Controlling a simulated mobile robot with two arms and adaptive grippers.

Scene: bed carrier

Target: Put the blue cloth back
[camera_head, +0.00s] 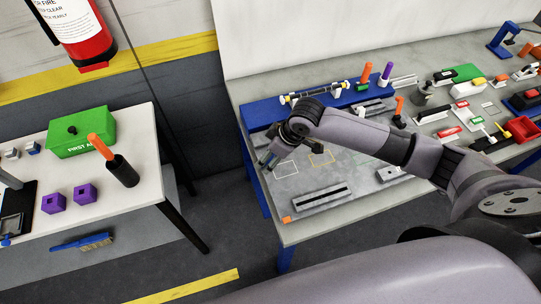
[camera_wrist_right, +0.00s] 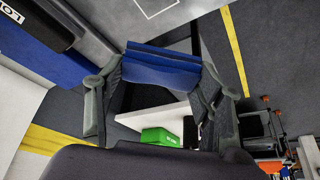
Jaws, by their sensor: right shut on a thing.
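My right gripper (camera_head: 271,151) is above the left front part of the grey workbench (camera_head: 318,228), near its left edge. In the right wrist view the gripper (camera_wrist_right: 160,88) is shut on the blue cloth (camera_wrist_right: 163,66), a folded blue piece spanning between the fingers. In the head view only a small bluish bit of the cloth (camera_head: 264,157) shows at the fingertips; the rest is hidden by the gripper. My left gripper is in neither view.
White and yellow square outlines (camera_head: 286,170) mark the bench beside the gripper. A slotted grey bar (camera_head: 322,199) lies in front, and a blue rack (camera_head: 262,116) behind. A white table (camera_head: 140,190) with a green first aid box (camera_head: 82,133) stands left, across a floor gap.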

